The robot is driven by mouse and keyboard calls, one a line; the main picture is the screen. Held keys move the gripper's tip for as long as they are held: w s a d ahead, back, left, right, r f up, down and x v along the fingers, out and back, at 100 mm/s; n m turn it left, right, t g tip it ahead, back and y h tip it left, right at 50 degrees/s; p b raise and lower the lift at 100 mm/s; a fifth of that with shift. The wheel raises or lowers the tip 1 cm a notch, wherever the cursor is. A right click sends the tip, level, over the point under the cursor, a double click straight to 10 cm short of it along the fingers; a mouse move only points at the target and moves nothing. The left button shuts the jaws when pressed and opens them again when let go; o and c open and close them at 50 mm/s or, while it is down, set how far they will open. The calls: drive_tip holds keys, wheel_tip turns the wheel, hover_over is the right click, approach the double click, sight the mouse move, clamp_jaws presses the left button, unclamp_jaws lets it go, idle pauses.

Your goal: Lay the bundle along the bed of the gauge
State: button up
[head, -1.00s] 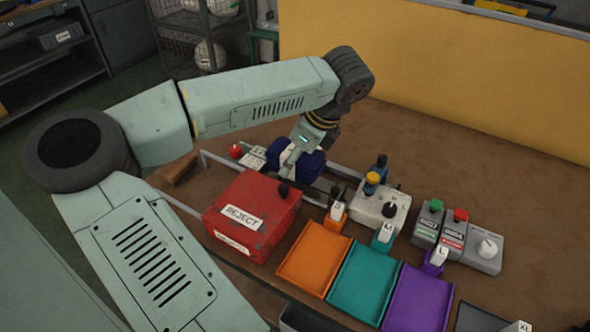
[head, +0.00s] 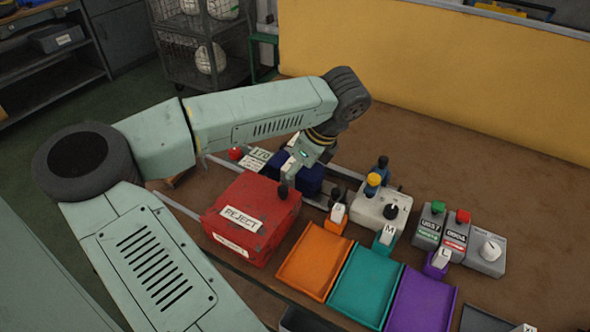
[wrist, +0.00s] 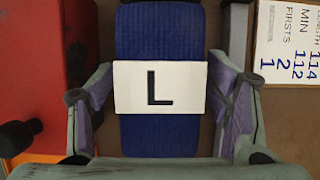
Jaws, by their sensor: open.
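The bundle (head: 310,180) is dark blue with a white band marked L, which shows clearly in the wrist view (wrist: 158,86). It lies lengthwise behind the red REJECT box, beside or on the gauge, whose grey rail (head: 347,174) runs past it. The bed under the bundle is hidden, so I cannot tell how it rests. My gripper (head: 300,163) is over the bundle. In the wrist view my gripper (wrist: 160,105) is open, with one finger on each side of the bundle and narrow gaps at its sides.
The red REJECT box (head: 252,218) stands close on the near side. A white card with figures (wrist: 285,60) is close on the other side. Orange (head: 313,262), teal (head: 366,288) and purple (head: 422,300) trays lie to the right. A white lever box (head: 382,212) stands behind them.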

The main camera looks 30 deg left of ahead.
drive_tip(key=shift+r, duration=0.15)
drive_tip(key=shift+d+r+p, duration=0.1)
drive_tip(key=shift+r+p, duration=0.1)
drive_tip(key=shift+p, duration=0.1)
drive_tip(key=p+v, duration=0.1)
drive_tip(key=v, duration=1)
drive_tip(key=shift+d+r, duration=0.2)
drive_tip(key=shift+r, duration=0.05)
